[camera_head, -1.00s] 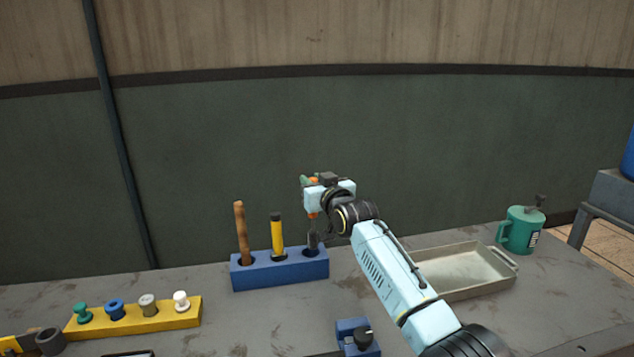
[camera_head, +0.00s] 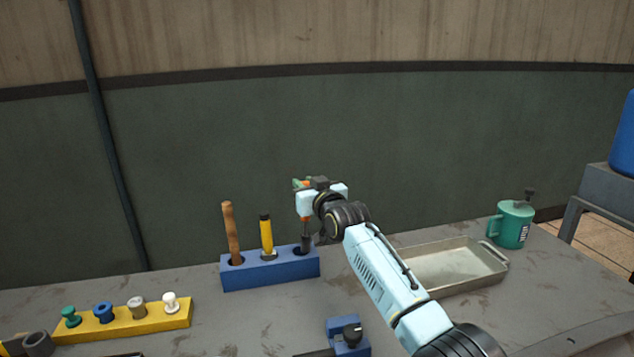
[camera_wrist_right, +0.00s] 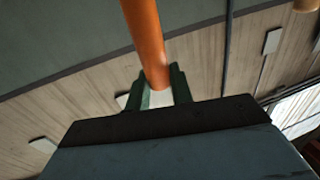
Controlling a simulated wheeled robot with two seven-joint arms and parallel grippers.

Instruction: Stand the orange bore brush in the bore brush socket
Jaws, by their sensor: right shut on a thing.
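The orange bore brush (camera_head: 305,242) is upright in my right gripper (camera_head: 301,184), its dark bristle end down at the right-hand hole of the blue rack (camera_head: 270,274). The lower tip meets the hole's opening in the head view; how deep it sits I cannot tell. In the right wrist view the brush's orange shaft (camera_wrist_right: 146,40) rises between the green fingertips (camera_wrist_right: 160,90), which are shut on it. The socket's inside is hidden. My left gripper is out of view.
The rack also holds a wooden-handled tool (camera_head: 231,232) and a yellow-handled tool (camera_head: 266,236). A yellow block (camera_head: 125,325) with several plugs lies front left. A blue fixture (camera_head: 348,337) is in front.

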